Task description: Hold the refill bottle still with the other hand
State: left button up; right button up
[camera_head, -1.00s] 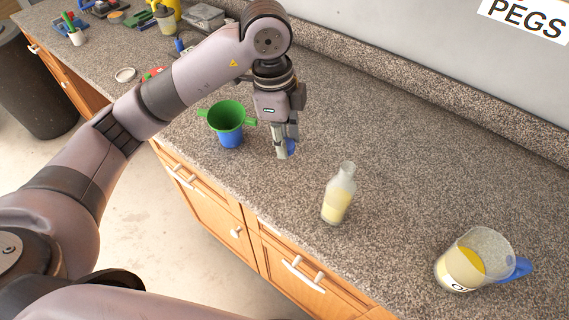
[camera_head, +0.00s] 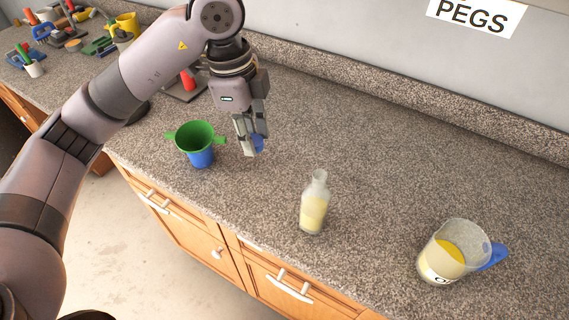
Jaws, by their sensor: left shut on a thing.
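The refill bottle (camera_head: 313,212), clear with pale yellow liquid, stands upright and uncapped on the counter near its front edge. My left gripper (camera_head: 253,148) points down, to the left of and behind the bottle, not touching it. It is shut on a small blue thing (camera_head: 259,142), mostly hidden by the fingers; I cannot tell what it is. A jug (camera_head: 441,262) with yellow liquid and a blue handle stands at the right. My right gripper is not in view.
A green funnel (camera_head: 194,134) sits on a blue cup (camera_head: 202,158) left of my gripper. A yellow container (camera_head: 124,27) and several tools lie at the far left. The speckled counter (camera_head: 390,170) is clear around the bottle. Its front edge is close to the bottle.

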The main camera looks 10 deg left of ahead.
pick_arm(q)
jog(key=m, duration=0.6)
jog(key=shift+s+a+f+g, duration=0.15)
jog(key=shift+a+f+g, duration=0.1)
jog(key=shift+a+g, duration=0.15)
jog(key=m, duration=0.7)
jog(key=shift+s+a+f+g+y, duration=0.2)
jog(key=shift+a+f+g+y, duration=0.1)
jog(key=shift+y, duration=0.1)
jog(key=s+a+f+n+t, duration=0.1)
jog(key=a+f+n, duration=0.1)
jog(key=n, duration=1.3)
jog(key=s+a+f+n+t, duration=0.1)
jog(key=s+a+n, duration=0.1)
jog(key=n, duration=1.4)
jog(key=shift+s+f+t+y, duration=0.25)
jog(key=shift+f+t+y, duration=0.05)
jog(key=shift+f+t, duration=0.1)
